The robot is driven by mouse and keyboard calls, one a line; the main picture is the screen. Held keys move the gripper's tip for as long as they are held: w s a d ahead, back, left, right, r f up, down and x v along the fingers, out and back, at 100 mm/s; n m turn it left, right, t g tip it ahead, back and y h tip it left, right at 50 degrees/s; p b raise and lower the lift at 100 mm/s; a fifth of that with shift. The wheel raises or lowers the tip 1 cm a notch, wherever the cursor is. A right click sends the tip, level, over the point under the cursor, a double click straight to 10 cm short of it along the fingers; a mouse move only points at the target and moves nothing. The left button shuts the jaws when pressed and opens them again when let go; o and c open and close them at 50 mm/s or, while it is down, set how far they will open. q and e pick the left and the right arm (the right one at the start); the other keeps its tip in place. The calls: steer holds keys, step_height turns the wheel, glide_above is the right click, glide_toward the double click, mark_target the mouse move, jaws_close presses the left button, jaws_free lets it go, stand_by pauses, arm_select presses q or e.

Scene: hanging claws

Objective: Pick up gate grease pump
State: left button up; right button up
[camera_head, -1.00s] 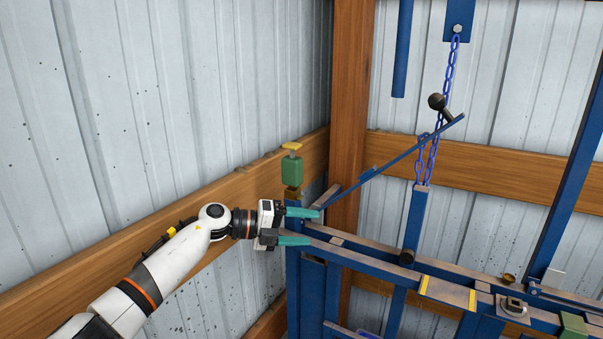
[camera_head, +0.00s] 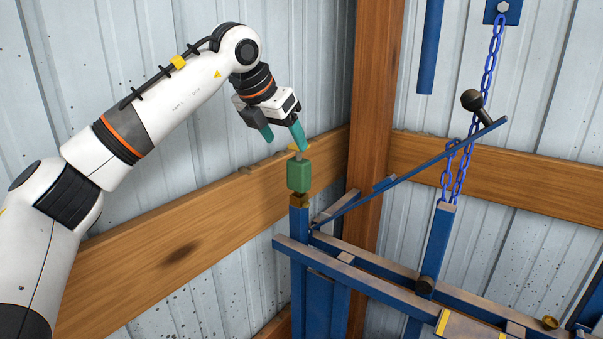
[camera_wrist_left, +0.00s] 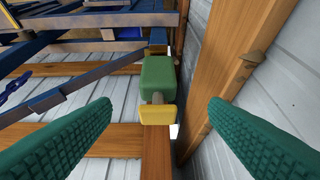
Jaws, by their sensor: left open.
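The grease pump has a green body (camera_head: 299,176) and a yellow top, and it stands upright on the end post of the blue frame, near the wall corner. My left gripper (camera_head: 284,139) is open and points down just above the pump; one teal finger overlaps its yellow top in the head view. In the left wrist view the pump's green body (camera_wrist_left: 158,78) and yellow handle (camera_wrist_left: 157,110) lie between the two spread fingers (camera_wrist_left: 158,135), apart from both. My right gripper is not in view.
A blue steel frame (camera_head: 380,270) fills the lower right, with a slanted lever (camera_head: 420,170) and a hanging blue chain (camera_head: 487,75). A wooden rail (camera_head: 200,215) on the corrugated wall runs close behind the pump. A wooden post (camera_head: 372,90) stands in the corner.

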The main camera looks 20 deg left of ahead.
mark_target(299, 159)
arm_select(q)
steer(key=x, duration=0.3)
steer(key=shift+w+d+f+p, duration=0.1)
steer(key=shift+w+p, duration=0.05)
steer(key=shift+p, duration=0.15)
steer(key=p+x, duration=0.2)
steer(key=x, duration=0.2)
steer(key=shift+w+d+f+p, duration=0.2)
steer(key=shift+w+p, duration=0.1)
steer(key=shift+w+f, duration=0.1)
steer(key=shift+f, duration=0.15)
steer(key=shift+r, duration=0.1)
steer(key=c, duration=1.3)
step_height(299, 159, up, 9)
steer(key=shift+d+r+b, duration=0.1)
steer(key=shift+b, duration=0.8)
steer(key=shift+r, duration=0.4)
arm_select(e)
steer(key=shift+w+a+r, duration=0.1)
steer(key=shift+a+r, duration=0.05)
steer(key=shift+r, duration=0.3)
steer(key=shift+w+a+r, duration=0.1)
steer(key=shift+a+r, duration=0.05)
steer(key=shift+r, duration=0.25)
